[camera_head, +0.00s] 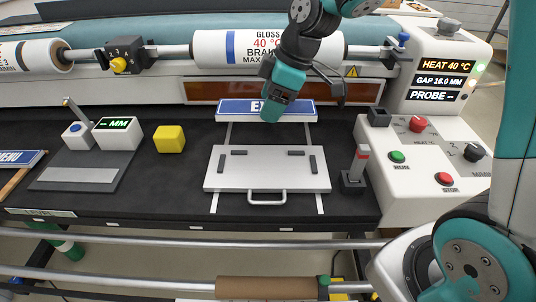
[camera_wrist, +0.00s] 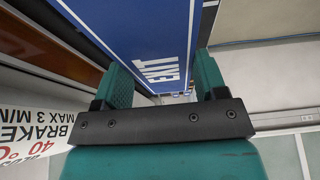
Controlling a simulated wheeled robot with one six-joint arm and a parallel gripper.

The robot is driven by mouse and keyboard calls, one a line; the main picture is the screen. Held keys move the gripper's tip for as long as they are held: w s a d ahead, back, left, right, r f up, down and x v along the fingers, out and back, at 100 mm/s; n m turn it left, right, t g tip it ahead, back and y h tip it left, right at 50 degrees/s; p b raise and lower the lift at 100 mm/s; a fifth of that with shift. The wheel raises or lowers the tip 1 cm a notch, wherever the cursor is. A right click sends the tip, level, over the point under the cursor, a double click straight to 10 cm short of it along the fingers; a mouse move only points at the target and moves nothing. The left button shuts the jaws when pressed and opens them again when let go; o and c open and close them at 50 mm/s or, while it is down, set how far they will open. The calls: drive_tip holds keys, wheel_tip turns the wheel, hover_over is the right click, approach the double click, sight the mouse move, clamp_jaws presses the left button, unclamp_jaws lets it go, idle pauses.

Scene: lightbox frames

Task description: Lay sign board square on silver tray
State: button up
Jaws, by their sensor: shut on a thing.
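The sign board (camera_head: 234,106) is blue with a white edge and white lettering, partly hidden by my gripper (camera_head: 271,112) in the head view. In the wrist view the board (camera_wrist: 160,35) reads EXIT and stands between the two teal fingers of my gripper (camera_wrist: 166,78), which is shut on it. The silver tray (camera_head: 245,180) lies flat on the black worktop, with dark corner strips and a handle on its near side. The board is at the far side of the tray, apart from the tray's surface. Whether it touches anything beneath is unclear.
A roller (camera_head: 240,48) runs behind.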

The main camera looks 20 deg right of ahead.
sight(266, 166)
wheel_tip(266, 166, down, 16)
drive_tip(key=shift+r+p, duration=0.15)
drive_tip(key=shift+p, duration=0.15)
